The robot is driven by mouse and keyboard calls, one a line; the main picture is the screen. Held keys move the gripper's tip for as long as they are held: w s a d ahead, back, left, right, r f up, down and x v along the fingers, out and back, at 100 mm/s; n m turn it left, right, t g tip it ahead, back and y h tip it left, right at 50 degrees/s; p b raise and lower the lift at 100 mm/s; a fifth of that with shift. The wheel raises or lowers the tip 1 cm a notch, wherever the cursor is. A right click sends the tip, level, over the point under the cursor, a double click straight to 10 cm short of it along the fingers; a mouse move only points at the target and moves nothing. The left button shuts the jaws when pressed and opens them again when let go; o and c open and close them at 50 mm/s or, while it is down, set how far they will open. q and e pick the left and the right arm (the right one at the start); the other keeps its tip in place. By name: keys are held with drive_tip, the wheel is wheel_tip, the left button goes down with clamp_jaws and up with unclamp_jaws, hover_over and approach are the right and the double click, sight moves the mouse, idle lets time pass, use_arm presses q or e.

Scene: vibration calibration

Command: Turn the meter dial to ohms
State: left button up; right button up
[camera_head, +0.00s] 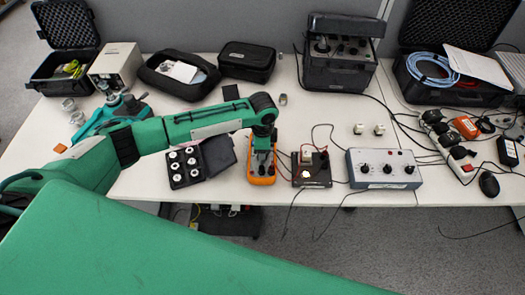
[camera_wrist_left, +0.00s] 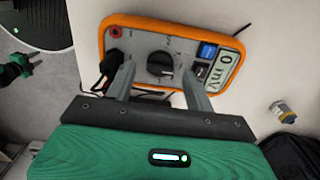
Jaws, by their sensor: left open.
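The orange-framed multimeter (camera_head: 262,172) lies on the white table under my left arm's end in the head view. In the left wrist view the meter (camera_wrist_left: 178,20) shows a grey face with a round black dial (camera_wrist_left: 160,64) and a display (camera_wrist_left: 226,66) reading "0 mV". A black plug sits in its jack side. My left gripper (camera_wrist_left: 160,80) is open, its two grey fingers on either side of the dial. Whether they touch the dial I cannot tell. In the head view the left gripper (camera_head: 262,158) hangs over the meter, partly hidden. My right gripper is not in view.
A black case with white round pieces (camera_head: 186,168) stands left of the meter. A dark board with wired parts (camera_head: 311,172) and a grey box with black knobs (camera_head: 384,169) are to its right. Cables trail over the table's front edge.

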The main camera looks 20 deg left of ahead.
use_arm(q)
wheel_tip(320, 180, up, 13)
drive_tip(key=b, duration=0.1)
drive_tip(key=shift+f, duration=0.2)
drive_tip(key=f+n+p, duration=0.4)
drive_tip(key=n, duration=0.2)
drive_tip(key=f+n+p, duration=0.4)
drive_tip(key=f+n, duration=0.1)
drive_tip(key=n, duration=0.1)
drive_tip(key=f+n+p, duration=0.4)
drive_tip(key=f+n, duration=0.1)
drive_tip(key=n, duration=0.1)
drive_tip(key=shift+w+a+p, duration=0.15)
drive_tip(key=shift+w+p, duration=0.15)
drive_tip(key=shift+p, duration=0.1)
drive_tip(key=shift+c, duration=0.4)
